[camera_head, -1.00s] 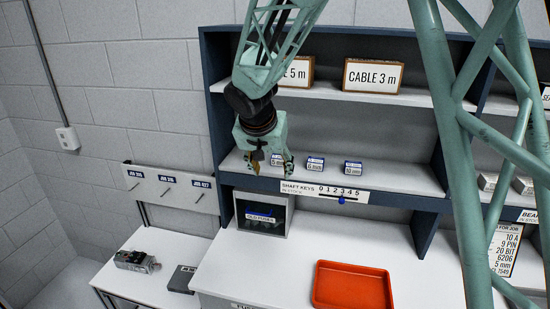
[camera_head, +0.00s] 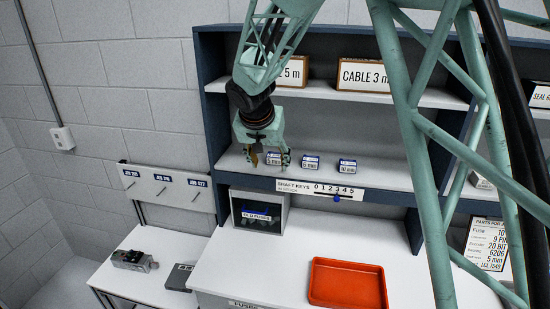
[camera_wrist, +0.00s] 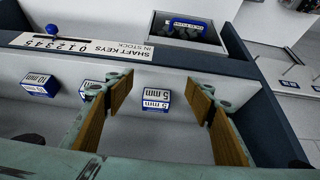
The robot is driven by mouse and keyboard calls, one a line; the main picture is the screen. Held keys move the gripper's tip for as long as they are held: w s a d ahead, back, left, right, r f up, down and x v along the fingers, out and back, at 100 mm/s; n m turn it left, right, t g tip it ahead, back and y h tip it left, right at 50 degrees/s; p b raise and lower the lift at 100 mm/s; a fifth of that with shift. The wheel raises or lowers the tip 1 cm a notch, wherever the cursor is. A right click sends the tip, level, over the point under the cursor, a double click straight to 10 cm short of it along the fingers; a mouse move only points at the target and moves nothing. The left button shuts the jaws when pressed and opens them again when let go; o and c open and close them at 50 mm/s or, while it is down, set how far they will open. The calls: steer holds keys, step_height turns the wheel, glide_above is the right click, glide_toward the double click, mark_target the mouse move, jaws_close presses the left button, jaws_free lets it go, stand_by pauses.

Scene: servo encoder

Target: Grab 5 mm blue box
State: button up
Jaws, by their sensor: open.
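The 5 mm box (camera_head: 273,158), small, blue and white, stands on the lower shelf (camera_head: 392,180). In the wrist view the 5 mm box (camera_wrist: 156,99) shows its label towards me and lies between my spread fingers, with a gap on both sides. My gripper (camera_head: 270,160) is open and empty, pointing down at the shelf, and partly covers the box in the head view. My gripper (camera_wrist: 165,92) shows wood-coloured finger pads in the wrist view. I cannot tell how far the tips are above the shelf.
The 6 mm box (camera_head: 311,162) and the 10 mm box (camera_head: 347,166) stand in a row to the right. The 6 mm box is close to one finger in the wrist view. A shaft keys strip (camera_head: 318,188) runs along the shelf edge. A red tray (camera_head: 347,284) lies below.

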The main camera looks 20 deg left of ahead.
mark_target(275, 154)
steer(key=shift+w+a+p, duration=0.2)
steer(key=shift+w+p, duration=0.15)
steer(key=shift+w, duration=1.15)
steer(key=shift+w+a+p, duration=0.15)
steer(key=shift+w+p, duration=0.25)
steer(key=shift+w, duration=0.85)
steer(key=shift+w+a+p, duration=0.15)
steer(key=shift+w+p, duration=0.25)
steer(key=shift+w, duration=0.8)
steer(key=shift+w+f, duration=0.25)
steer(key=shift+f, duration=0.3)
steer(key=c, duration=1)
steer(key=shift+r, duration=0.1)
steer(key=shift+r, duration=0.1)
